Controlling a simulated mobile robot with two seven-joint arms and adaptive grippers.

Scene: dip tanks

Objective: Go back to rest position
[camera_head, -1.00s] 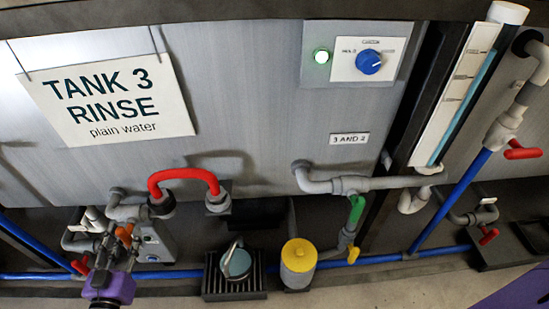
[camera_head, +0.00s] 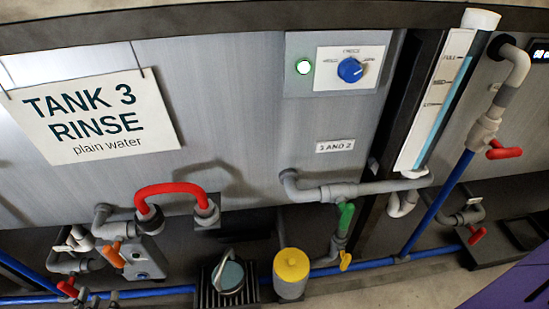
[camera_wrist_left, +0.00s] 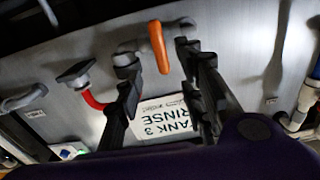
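My right gripper is not in view.
Tank 3's sign (camera_head: 95,117) hangs on the grey wall.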

